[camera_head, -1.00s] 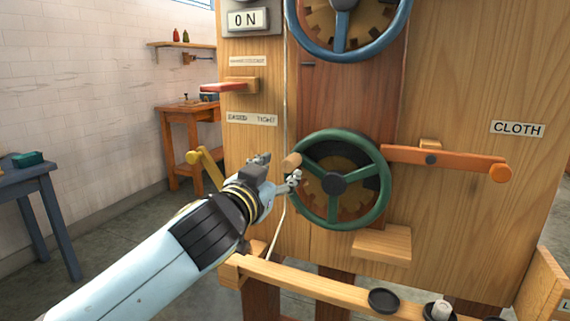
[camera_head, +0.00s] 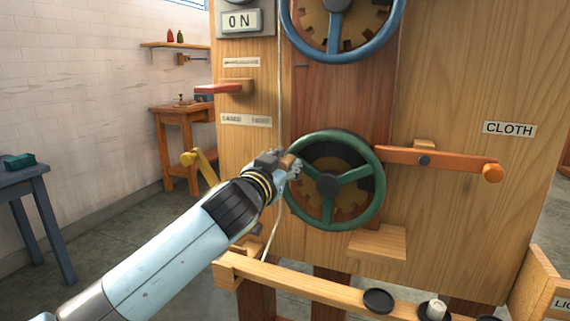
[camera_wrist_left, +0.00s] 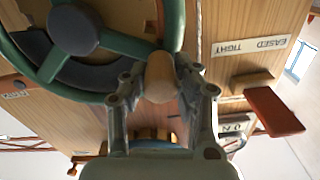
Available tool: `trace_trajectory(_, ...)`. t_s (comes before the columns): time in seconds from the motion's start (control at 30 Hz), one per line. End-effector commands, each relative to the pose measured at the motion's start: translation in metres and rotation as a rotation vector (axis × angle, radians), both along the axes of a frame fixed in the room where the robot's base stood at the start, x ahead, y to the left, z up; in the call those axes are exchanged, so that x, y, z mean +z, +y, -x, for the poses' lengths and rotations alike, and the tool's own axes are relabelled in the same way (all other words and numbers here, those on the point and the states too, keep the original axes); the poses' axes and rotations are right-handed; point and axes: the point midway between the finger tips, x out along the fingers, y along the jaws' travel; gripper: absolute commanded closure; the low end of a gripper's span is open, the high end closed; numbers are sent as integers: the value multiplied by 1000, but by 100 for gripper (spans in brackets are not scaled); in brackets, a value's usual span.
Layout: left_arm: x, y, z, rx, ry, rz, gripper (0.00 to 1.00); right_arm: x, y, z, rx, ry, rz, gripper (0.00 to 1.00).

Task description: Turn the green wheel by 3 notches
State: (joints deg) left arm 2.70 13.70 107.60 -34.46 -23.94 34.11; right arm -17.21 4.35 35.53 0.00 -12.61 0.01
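The green wheel (camera_head: 373,200) is mounted upright on the wooden panel, with a dark hub and three spokes. A light wooden knob handle (camera_head: 287,161) stands out from its left side. My left gripper (camera_head: 284,164) is at this handle. In the left wrist view, my left gripper (camera_wrist_left: 160,80) has one finger on each side of the handle (camera_wrist_left: 160,77), drawn in close around it. The wheel's rim (camera_wrist_left: 172,25) and hub (camera_wrist_left: 73,29) show beyond it there. The gripper hides part of the handle and rim in the head view. My right gripper is not in view.
A blue wheel (camera_head: 383,43) is above, and an orange lever (camera_head: 440,159) is to the right. A red lever (camera_head: 218,89) and a yellow crank (camera_head: 199,166) are to the left. A wooden block (camera_head: 377,243) and a rail (camera_head: 300,287) are below.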

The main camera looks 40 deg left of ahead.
Motion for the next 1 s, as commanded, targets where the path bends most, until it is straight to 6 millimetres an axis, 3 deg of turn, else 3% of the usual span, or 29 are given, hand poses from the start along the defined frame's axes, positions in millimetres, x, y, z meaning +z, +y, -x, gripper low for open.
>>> trace_trajectory(0.13, 0, 0, 0, 0, 0, 1, 100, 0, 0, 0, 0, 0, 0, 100)
trace_trajectory(0.57, 2, -1, 0, 0, 3, -15, 100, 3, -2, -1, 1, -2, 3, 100)
trace_trajectory(1.0, 26, -15, -3, 1, 64, -268, 100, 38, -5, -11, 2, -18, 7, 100)
